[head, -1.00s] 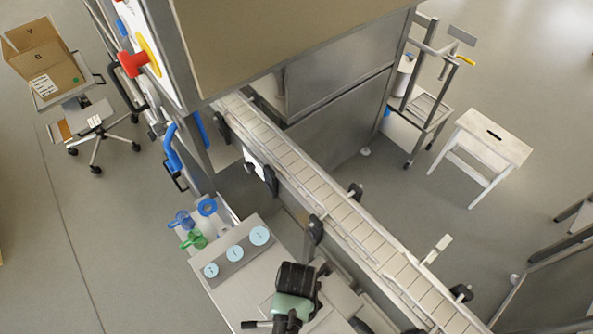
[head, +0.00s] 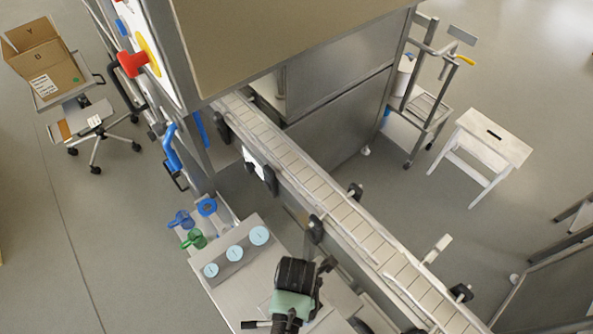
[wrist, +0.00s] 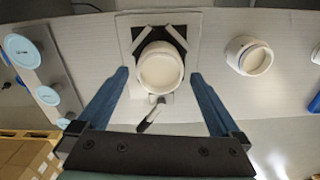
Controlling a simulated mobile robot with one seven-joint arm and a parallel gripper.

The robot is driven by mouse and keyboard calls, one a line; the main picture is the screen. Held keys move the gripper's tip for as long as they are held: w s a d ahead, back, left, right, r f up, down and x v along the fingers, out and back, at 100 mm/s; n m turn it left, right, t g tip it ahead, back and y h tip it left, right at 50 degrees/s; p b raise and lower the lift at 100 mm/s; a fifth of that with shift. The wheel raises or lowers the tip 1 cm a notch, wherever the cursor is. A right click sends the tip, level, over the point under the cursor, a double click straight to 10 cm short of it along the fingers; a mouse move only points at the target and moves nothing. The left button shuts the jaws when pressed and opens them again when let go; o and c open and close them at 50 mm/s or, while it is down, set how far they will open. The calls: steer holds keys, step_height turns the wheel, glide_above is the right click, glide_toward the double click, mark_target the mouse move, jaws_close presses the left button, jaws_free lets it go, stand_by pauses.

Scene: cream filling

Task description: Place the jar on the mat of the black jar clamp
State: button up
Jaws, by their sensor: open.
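In the wrist view a white jar (wrist: 160,70) with a cream-coloured round top stands on the grey mat (wrist: 126,24) of the black jar clamp (wrist: 180,36). The dark arms of the clamp show around the far side of the jar, and its lever (wrist: 150,116) sticks out on the near side. My gripper (wrist: 160,75) is open, with its blue fingers apart to the left and right of the jar. Neither finger visibly presses on the jar. In the head view my gripper's dark end (head: 296,275) hides the jar and the clamp.
A second white jar (wrist: 248,56) stands to the right on the same worktop. Several light-blue round lids (head: 235,253) lie on a plate at the left. Green (head: 195,238) and blue (head: 182,219) handled items stand beyond them. A conveyor (head: 330,195) runs along the bench's far side.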

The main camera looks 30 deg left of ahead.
step_height(320, 180, up, 10)
steer(key=shift+f, duration=0.2)
steer(key=w+r+m+t+y, duration=0.1)
steer(key=w+r+m+t, duration=0.45)
steer(key=w+r, duration=0.6)
steer(key=w+d+r+m+t, duration=0.1)
steer(key=w+r+m+t, duration=0.4)
steer(key=r, duration=0.4)
steer(key=w+d+r+m+t, duration=0.1)
steer(key=w+r+m+t, duration=0.25)
steer(key=w+r, duration=0.45)
steer(key=s+d+r+m+t, duration=0.2)
steer(key=r+m+t, duration=0.25)
steer(key=r, duration=0.75)
steer(key=s+d+r+m+t, duration=0.25)
steer(key=r+m, duration=0.25)
steer(key=r, duration=0.7)
steer(key=s+d+r+m+t, duration=0.1)
steer(key=s+r+m+t, duration=0.2)
steer(key=r, duration=0.4)
steer(key=s+d+r+m+t+h, duration=0.1)
steer(key=s+d+r+m+t, duration=0.1)
steer(key=s+r, duration=0.4)
steer(key=shift+r+m+t, duration=0.7)
steer(key=shift+r+m, duration=0.2)
steer(key=shift+m, duration=0.15)
